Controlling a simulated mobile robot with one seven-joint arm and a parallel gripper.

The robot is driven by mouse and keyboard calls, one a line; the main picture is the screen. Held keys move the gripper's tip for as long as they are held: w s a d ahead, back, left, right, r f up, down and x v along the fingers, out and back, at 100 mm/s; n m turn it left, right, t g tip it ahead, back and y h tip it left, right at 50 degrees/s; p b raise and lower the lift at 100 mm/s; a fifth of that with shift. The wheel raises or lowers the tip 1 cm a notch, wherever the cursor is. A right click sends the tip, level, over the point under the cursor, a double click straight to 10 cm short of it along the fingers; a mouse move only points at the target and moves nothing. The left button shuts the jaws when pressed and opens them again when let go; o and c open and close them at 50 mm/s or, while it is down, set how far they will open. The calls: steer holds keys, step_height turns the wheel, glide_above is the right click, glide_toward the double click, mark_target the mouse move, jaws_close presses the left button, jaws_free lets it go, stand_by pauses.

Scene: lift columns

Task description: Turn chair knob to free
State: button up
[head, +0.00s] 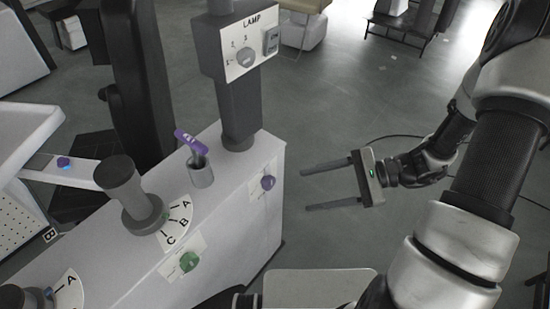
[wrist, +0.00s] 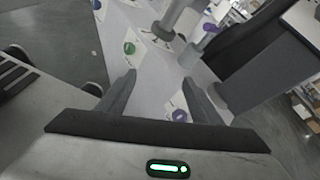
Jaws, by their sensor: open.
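A purple knob (head: 268,182) sits on a small pale plate on the side face of the white console (head: 238,207). A green knob (head: 189,261) sits on a similar plate to its left. Their lettering is too small to read, so I cannot tell which is the chair knob. My gripper (head: 305,190) is open and empty, right of the purple knob and apart from it, its fingers pointing left towards the console. In the wrist view the purple knob (wrist: 180,115) shows near the right finger, and the green knob (wrist: 129,48) shows beyond the left finger.
A grey post with a LAMP panel (head: 245,45) and its dial rises from the console. A dark lever (head: 125,190) with an A-B-C scale and a cup (head: 200,174) holding a purple item stand on top. Grey floor (head: 325,110) is clear behind my gripper.

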mark_target(271, 184)
steer(key=w+d+f+m+t+b, duration=0.1)
steer(key=w+d+f+m+t, duration=0.1)
steer(key=f+m+t, duration=0.55)
steer(key=w+d+f+m+t+b, duration=0.2)
steer(key=f+m+t, duration=0.2)
steer(key=f, duration=0.7)
steer(key=shift+g, duration=0.25)
steer(key=x, duration=0.8)
steer(key=p+x, duration=0.1)
steer(key=x, duration=0.8)
steer(key=shift+s+a, duration=0.2)
steer(key=shift+s, duration=0.05)
steer(key=c, duration=1)
